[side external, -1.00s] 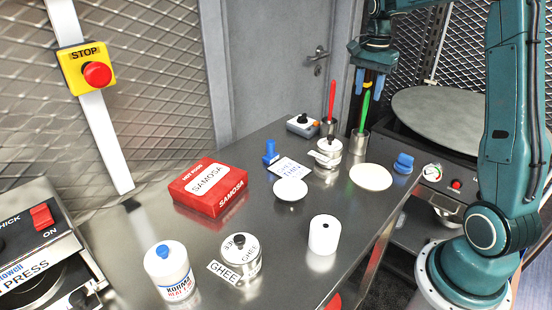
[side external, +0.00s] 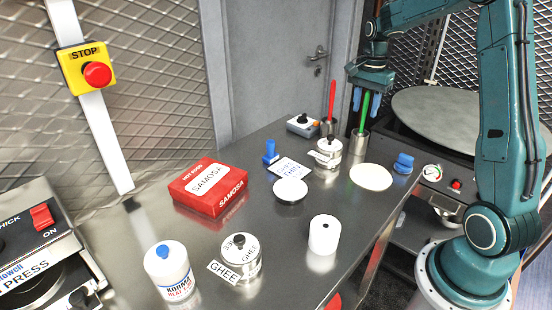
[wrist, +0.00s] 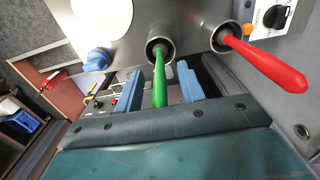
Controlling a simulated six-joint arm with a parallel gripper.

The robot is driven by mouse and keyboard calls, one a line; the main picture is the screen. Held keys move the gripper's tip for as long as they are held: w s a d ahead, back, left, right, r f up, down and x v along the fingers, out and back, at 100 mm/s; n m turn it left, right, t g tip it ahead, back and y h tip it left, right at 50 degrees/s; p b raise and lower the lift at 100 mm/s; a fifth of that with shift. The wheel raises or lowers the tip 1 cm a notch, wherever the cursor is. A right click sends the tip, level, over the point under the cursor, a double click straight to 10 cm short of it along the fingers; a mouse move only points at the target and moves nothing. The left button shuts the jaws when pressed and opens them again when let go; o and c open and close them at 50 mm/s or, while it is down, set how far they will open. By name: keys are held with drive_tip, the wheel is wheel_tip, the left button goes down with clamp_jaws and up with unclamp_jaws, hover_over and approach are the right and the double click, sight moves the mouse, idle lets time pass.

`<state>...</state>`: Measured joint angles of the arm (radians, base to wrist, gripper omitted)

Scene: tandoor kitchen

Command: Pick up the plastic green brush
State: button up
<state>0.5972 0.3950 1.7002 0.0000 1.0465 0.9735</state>
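The green brush (side external: 364,112) stands upright in a metal cup (side external: 360,140) at the far right of the steel table. Only its green handle shows; its lower end is hidden in the cup. My gripper (side external: 367,102) points down with its two blue fingers either side of the handle's upper part. In the wrist view the green handle (wrist: 159,82) rises between the blue fingers of my gripper (wrist: 163,92), with gaps on both sides. My gripper is open and holds nothing.
A red-handled tool (side external: 331,100) stands in another cup (side external: 328,127) just left of the green one. A steel pot (side external: 328,152), a flat dough round (side external: 371,177) and a blue object (side external: 403,163) are close by. A red samosa box (side external: 208,189) is farther left.

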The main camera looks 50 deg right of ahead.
clamp_jaws()
drive_tip(key=shift+r, duration=0.1)
idle(0.3)
wheel_tip(320, 180, up, 20)
idle(0.8)
idle(0.5)
